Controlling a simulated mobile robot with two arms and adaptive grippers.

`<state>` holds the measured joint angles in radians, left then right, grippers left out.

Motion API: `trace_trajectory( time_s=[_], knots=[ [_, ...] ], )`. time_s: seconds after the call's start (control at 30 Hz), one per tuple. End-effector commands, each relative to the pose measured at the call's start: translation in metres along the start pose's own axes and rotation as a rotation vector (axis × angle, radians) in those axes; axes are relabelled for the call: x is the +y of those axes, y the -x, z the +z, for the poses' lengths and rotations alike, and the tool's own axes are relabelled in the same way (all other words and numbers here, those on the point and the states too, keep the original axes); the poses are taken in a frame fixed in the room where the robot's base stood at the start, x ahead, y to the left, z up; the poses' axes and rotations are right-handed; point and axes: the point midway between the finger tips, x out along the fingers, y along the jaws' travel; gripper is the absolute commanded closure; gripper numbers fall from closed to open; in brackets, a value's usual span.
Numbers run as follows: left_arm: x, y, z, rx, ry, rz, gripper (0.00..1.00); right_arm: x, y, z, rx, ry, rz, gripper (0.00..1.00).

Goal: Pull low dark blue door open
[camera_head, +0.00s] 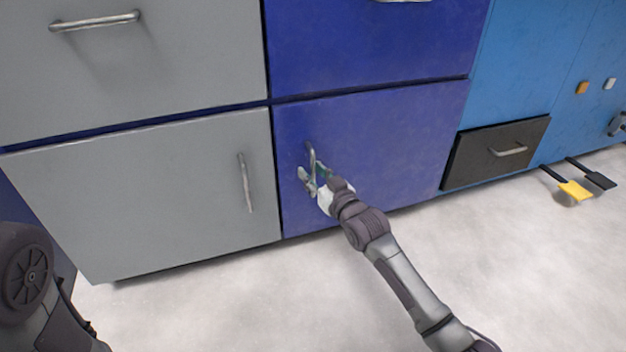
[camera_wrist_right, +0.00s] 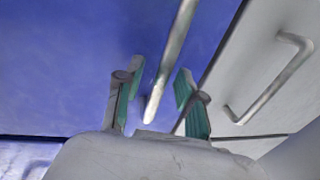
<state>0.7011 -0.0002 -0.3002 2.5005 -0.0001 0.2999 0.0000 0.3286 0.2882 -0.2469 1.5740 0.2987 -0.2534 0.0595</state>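The low dark blue door (camera_head: 395,150) is in the middle of the head view and looks closed, flush with its surroundings. Its metal bar handle (camera_head: 310,153) is upright near the door's left edge. My right gripper (camera_head: 311,180) is at the handle's lower part. In the right wrist view, the right gripper (camera_wrist_right: 160,98) is open. The handle (camera_wrist_right: 172,55) runs between its two green-padded fingers, with a gap on both sides. My left gripper is outside the view; only part of my left arm shows at the lower left.
A grey door (camera_head: 150,195) with its own upright handle (camera_head: 246,183) is just left of the blue door. A dark blue drawer (camera_head: 365,45) is above. A black drawer (camera_head: 495,152) is to the right. Two small shovel-like tools (camera_head: 575,189) lie farther right. The pale floor (camera_head: 250,300) in front is clear.

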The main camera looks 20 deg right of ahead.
Motion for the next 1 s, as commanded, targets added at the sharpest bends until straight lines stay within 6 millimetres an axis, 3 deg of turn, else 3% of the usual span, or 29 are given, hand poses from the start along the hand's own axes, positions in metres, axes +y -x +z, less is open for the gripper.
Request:
trace_trajectory(
  time_s=[0.3,0.53,1.0],
  knots=[
    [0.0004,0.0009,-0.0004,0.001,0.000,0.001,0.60,-0.0003,-0.0023,-0.0004,0.000,0.000,0.000,0.62],
    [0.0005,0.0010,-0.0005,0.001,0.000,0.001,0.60,-0.0002,-0.0022,-0.0003,0.000,0.000,0.000,1.00],
    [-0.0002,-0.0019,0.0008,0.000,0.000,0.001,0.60,-0.0005,0.0017,-0.0011,-0.001,0.001,-0.005,1.00]
  ],
)
